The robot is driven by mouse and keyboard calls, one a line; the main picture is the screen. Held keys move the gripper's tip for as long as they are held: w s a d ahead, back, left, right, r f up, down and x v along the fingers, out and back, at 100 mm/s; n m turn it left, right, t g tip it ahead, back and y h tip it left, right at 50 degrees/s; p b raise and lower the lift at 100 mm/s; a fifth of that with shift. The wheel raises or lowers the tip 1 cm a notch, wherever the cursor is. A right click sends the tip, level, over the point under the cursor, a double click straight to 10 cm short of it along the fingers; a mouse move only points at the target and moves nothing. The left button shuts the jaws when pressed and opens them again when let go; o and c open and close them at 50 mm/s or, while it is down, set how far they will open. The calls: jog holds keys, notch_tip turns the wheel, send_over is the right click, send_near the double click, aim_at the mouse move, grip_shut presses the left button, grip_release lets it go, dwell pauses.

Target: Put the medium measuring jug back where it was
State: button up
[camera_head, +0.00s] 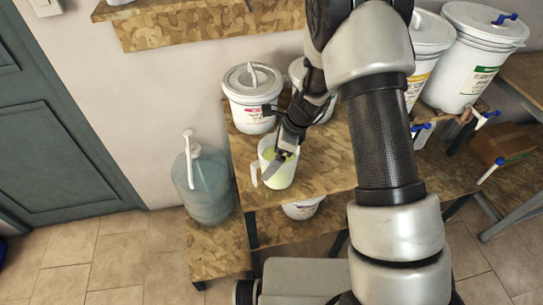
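A pale yellow-green measuring jug (277,174) stands upright near the front left of the wooden shelf top (326,170), its white handle to the left. It is the only jug I can make out, so its size against others cannot be judged. My gripper (285,150) points down at the jug, with its dark fingers at the upper right of the jug's rim. The fingers overlap the jug, and I cannot tell whether they are closed on its wall. My arm covers much of the shelf to the right.
A white lidded drum (249,102) stands behind the jug, and another (311,88) is partly behind my gripper. A blue pump bottle (204,183) stands lower left. Larger drums with blue taps (473,62) stand right. A drum (301,209) sits beneath the shelf. Bare shelf lies right of the jug.

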jog(key=o, duration=1.7)
jog(key=s+d+r+n+t, duration=0.1)
jog(key=s+d+r+n, duration=0.2)
jog(key=r, duration=0.6)
jog(key=s+d+r+n, duration=0.2)
jog(key=s+r, duration=0.1)
jog(key=r, duration=0.5)
jog(key=s+d+r+n+t, duration=0.1)
jog(key=s+d+r+n, duration=0.15)
jog(key=r, duration=0.65)
jog(key=shift+s+d+r+n+t+h+p, duration=0.45)
jog(key=shift+s+d+r+n+h, duration=0.3)
jog(key=shift+s+d+r+n, duration=1.15)
jog(key=shift+s+d+r+n+t+h+p, duration=0.55)
jog(key=shift+s+d+r+n, duration=0.6)
jog(key=shift+s+n, duration=1.4)
jog(key=shift+s+d+r+n+t+h+p, duration=0.4)
jog(key=shift+s+d+r+n+h, duration=0.8)
jog(key=shift+s, duration=1.75)
